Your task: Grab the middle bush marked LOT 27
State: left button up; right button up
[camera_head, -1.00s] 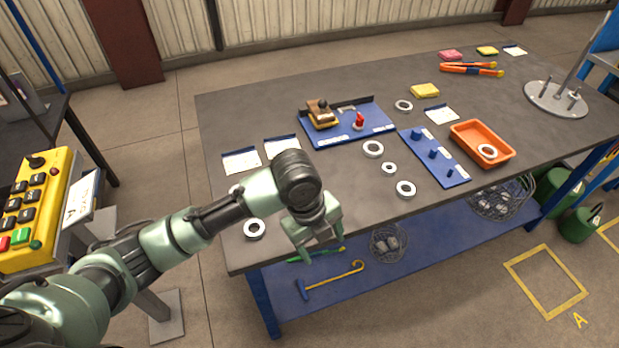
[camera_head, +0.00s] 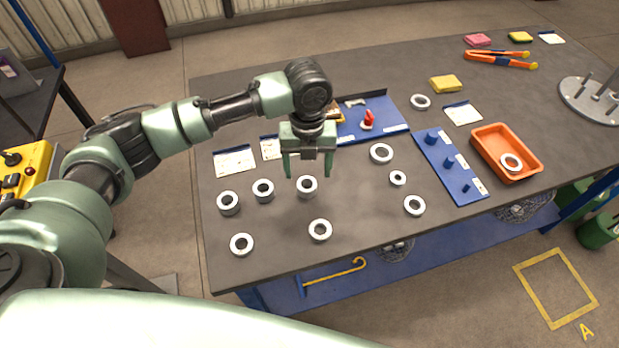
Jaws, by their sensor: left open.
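Several pale metal ring bushes lie on the dark table. Three form a rough row at the left: a left one (camera_head: 228,212), a middle one (camera_head: 263,197) and a right one (camera_head: 307,194). Two more lie in front, a left one (camera_head: 241,252) and a right one (camera_head: 320,238). The lettering on the cards is too small to read, so I cannot tell which bush belongs to LOT 27. My left gripper (camera_head: 307,175) is open and empty, fingers pointing down just over or behind the row's right bush. My right gripper is not in view.
White cards (camera_head: 234,162) stand behind the row. A blue tray (camera_head: 385,112) sits partly behind my gripper. To the right are more bushes (camera_head: 381,153), a blue peg board (camera_head: 440,170) and an orange bin (camera_head: 485,145) holding one ring.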

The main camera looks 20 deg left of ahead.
aim_at(307, 181)
pick_arm(q)
jog(key=shift+s+a+f+p, duration=0.15)
jog(key=shift+f+p, duration=0.25)
jog(key=shift+f, duration=0.45)
jog(key=shift+f+p, duration=0.3)
jog(key=shift+f, duration=0.45)
jog(key=f, duration=0.2)
jog(key=shift+w+f, duration=0.35)
jog(key=c, duration=1.3)
grip_shut()
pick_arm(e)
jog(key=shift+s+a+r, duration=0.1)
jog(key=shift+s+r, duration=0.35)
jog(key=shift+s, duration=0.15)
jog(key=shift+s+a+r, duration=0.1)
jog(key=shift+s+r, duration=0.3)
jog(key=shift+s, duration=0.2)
